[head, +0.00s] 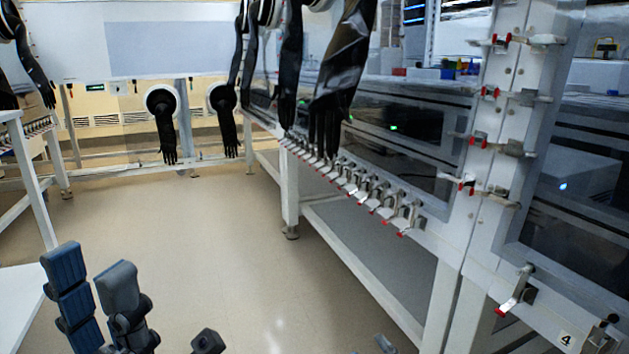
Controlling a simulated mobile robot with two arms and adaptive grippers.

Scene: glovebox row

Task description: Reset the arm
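My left gripper (92,278) is at the lower left of the head view. Two thick blue-grey fingers point up with a gap between them, and a dark finger tip shows apart to their right at the bottom edge. It is open, with nothing seen between the fingers, and it is over bare floor. Small grey tips at the bottom edge, right of centre, look like my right gripper (385,344). Most of it is cut off, so its opening is hidden. The task names no separate object.
A row of white-framed gloveboxes (470,235) with red-tipped latches runs along the right. Black gloves (330,110) hang from it, and more gloves (163,125) hang at the back. A white table (20,300) edges the left. The floor (190,235) between is clear.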

